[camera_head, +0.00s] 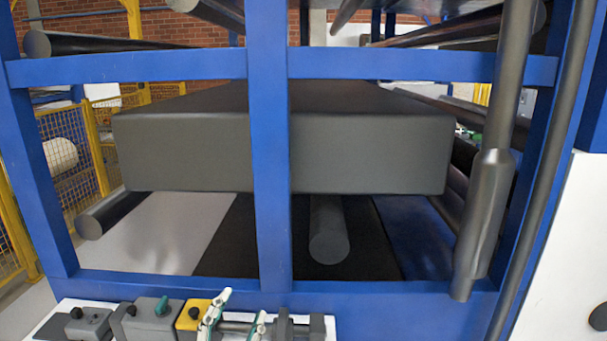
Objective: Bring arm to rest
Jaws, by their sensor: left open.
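My left gripper (241,306) shows at the bottom, left of centre, with two pale fingers with green parts standing apart. It is open, and I see nothing between the fingers. It is in front of the lower blue beam, beside a yellow-topped control box (194,314). Whether it touches the box I cannot tell. The rest of the left arm is mostly cut off by the bottom edge. My right gripper is not in view.
A blue frame (270,140) with beams and a centre post stands close in front. Behind it are a large grey block (375,150) and dark rollers (328,230). Grey control boxes (152,318) line the bottom left. A white panel (565,250) stands at right, yellow fencing (85,150) at left.

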